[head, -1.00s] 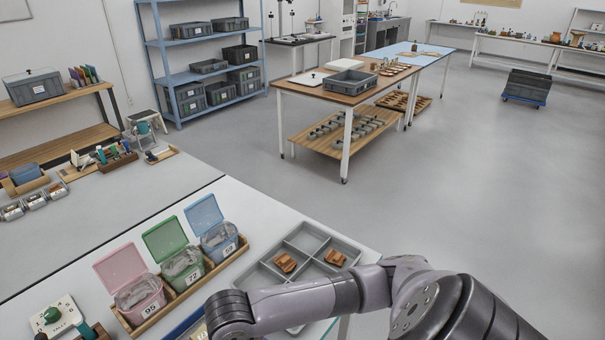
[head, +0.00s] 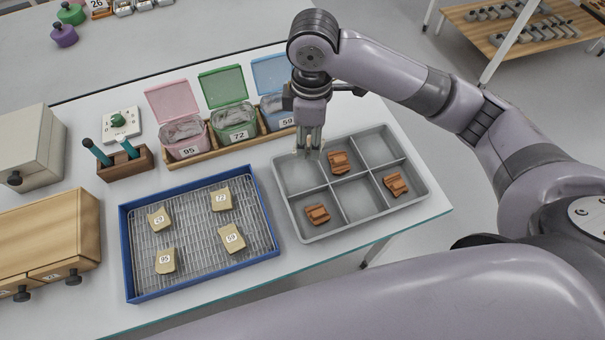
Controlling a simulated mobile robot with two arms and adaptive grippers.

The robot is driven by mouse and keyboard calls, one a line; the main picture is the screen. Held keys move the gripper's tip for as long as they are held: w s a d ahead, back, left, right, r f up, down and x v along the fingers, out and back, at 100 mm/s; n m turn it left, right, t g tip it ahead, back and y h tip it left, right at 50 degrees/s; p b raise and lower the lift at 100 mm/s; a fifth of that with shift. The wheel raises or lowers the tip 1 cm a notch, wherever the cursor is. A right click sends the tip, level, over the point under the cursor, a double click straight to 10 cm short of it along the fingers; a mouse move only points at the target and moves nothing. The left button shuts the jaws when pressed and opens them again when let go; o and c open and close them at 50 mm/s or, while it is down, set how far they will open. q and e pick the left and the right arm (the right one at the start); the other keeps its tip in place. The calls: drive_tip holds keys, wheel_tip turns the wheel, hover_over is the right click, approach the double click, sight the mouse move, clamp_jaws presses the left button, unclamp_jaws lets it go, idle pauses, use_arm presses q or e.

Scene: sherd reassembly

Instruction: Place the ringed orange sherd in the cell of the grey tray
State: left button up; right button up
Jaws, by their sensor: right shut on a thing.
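The grey tray (head: 333,186) has two rows of cells and stands on the table. Orange sherds lie in its back middle cell (head: 341,162), front right cell (head: 396,184) and front left cell (head: 317,214). I cannot make out a ring on any of them. My right gripper (head: 309,152) points down at the tray's back left cell, just left of the back middle sherd and apart from it. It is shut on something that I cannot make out. No orange shows clearly between its fingers. My left gripper is not in view.
A blue wire-rack tray (head: 126,245) holds several numbered tan pieces. A wooden rack with pink (head: 186,150), green (head: 236,136) and blue (head: 276,112) lidded boxes stands behind. The table's front edge runs close below the grey tray.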

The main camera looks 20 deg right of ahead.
drive_tip(key=r+n, duration=0.1)
drive_tip(key=w+a+r+n, duration=0.1)
drive_tip(key=r+n, duration=0.2)
drive_tip(key=shift+w+a+r+n, duration=0.3)
drive_tip(key=shift+w+a+r, duration=0.05)
drive_tip(key=shift+w+a, duration=0.05)
hover_over(299, 177)
drive_tip(key=shift+n, duration=0.3)
wheel_tip(299, 177, down, 7)
drive_tip(key=shift+f+b, duration=0.15)
drive_tip(key=shift+b, duration=0.25)
wheel_tip(299, 177, down, 7)
drive_tip(key=shift+f, duration=0.6)
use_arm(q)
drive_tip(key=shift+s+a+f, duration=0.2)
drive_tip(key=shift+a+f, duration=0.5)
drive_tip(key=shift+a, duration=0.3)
use_arm(e)
drive_tip(key=shift+f, duration=2)
drive_tip(key=shift+f, duration=0.15)
drive_tip(key=o, duration=1.1)
drive_tip(key=shift+o, duration=0.2)
